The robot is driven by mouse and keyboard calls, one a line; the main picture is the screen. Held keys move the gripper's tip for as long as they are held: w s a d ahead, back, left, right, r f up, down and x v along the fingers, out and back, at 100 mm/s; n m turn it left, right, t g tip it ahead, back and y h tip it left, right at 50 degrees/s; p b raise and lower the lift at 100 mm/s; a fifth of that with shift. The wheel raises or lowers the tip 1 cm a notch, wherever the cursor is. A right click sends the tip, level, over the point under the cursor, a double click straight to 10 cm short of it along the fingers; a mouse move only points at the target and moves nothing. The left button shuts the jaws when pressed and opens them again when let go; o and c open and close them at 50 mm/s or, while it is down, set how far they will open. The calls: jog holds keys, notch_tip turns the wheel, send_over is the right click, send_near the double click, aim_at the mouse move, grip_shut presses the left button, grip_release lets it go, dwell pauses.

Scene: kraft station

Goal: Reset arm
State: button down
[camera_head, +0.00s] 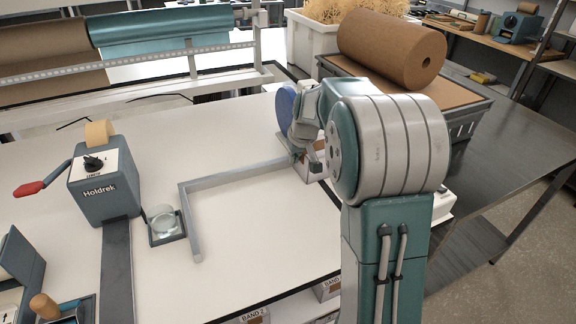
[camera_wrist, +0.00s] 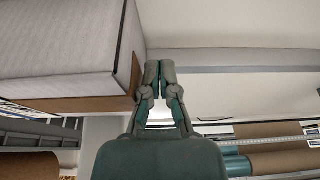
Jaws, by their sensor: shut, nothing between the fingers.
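My gripper (camera_wrist: 160,68) is shut and empty, with its fingertips together in the wrist view. A pale box with a brown lower part (camera_wrist: 65,50) is close at the left of the fingers in the wrist view. I cannot tell whether the fingers touch it. A grey L-shaped guide rail (camera_head: 235,177) lies on the white table (camera_head: 265,225) in the head view. It also crosses behind the fingertips in the wrist view (camera_wrist: 240,60).
A Holdrek tape dispenser (camera_head: 105,185) and a small dish (camera_head: 164,224) stand left of the rail. A kraft roll (camera_head: 385,50) lies on a grey crate (camera_head: 465,110) behind my arm. Teal and brown rolls (camera_head: 160,30) hang at the back. The table inside the rail is clear.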

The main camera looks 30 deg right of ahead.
jog(key=r, duration=0.2)
jog(key=d+r, duration=0.1)
jog(key=r, duration=0.2)
jog(key=d+r, duration=0.1)
jog(key=r, duration=0.1)
jog(key=shift+s+r, duration=0.2)
jog(key=shift+r, duration=0.1)
jog(key=r, duration=0.2)
jog(key=shift+a+r, duration=0.3)
jog(key=shift+r, duration=0.05)
jog(key=shift+a+f, duration=0.1)
jog(key=shift+f, duration=0.05)
